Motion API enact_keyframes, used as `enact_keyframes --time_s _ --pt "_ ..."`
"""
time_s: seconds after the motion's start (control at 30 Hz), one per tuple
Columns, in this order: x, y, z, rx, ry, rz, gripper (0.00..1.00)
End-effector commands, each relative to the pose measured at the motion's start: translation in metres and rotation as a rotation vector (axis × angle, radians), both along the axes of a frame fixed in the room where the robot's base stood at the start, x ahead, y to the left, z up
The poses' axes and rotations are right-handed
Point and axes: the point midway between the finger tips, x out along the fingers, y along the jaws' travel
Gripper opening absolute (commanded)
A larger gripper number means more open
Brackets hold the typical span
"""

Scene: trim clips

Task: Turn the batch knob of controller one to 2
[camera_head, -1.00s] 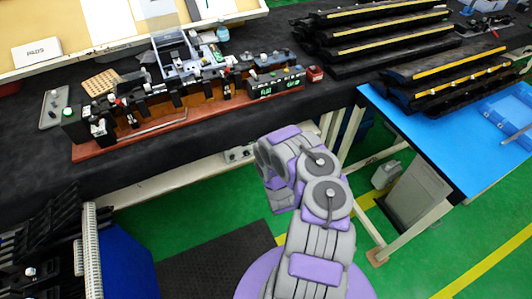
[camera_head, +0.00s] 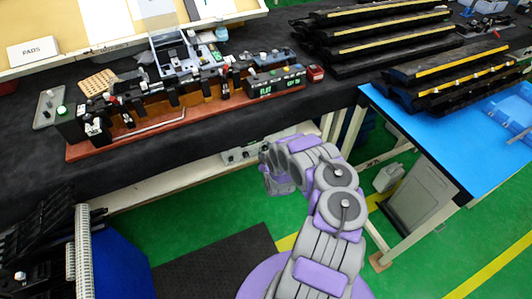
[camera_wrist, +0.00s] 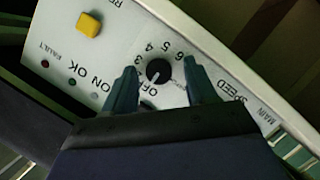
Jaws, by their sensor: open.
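In the wrist view a pale controller panel fills the middle, tilted in the picture. Its round black knob (camera_wrist: 158,71) is ringed by "OFF" and numbers, of which 3 to 6 are readable. The 2 is hidden or unclear, and I cannot firmly read the pointer's setting. "SPEED" is printed to the right; no "BATCH" label is readable. My gripper (camera_wrist: 159,78) is open, one dark finger on each side of the knob; contact is not visible. In the head view a small grey controller (camera_head: 243,155) sits under the bench edge, with my gripper end (camera_head: 276,184) close by.
A yellow button (camera_wrist: 89,24) and small indicator lights are left of the knob. The black bench (camera_head: 130,170) overhangs the controller and carries a fixture on a red-brown board (camera_head: 125,141). A blue table (camera_head: 420,130) stands to the right. Green floor is open below.

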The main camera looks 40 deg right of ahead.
Motion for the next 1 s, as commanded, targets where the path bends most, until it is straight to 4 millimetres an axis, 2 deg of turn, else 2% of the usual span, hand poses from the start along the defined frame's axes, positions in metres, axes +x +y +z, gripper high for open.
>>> enact_keyframes --time_s 0.17,0.73,1.0 --pt "-0.0001 0.0000 0.0003 0.000 0.000 0.000 0.55" --pt "-0.0002 0.0006 -0.0003 0.000 0.001 0.001 0.01" --pt "0.0000 0.0010 -0.0003 0.030 -0.005 0.002 0.01"
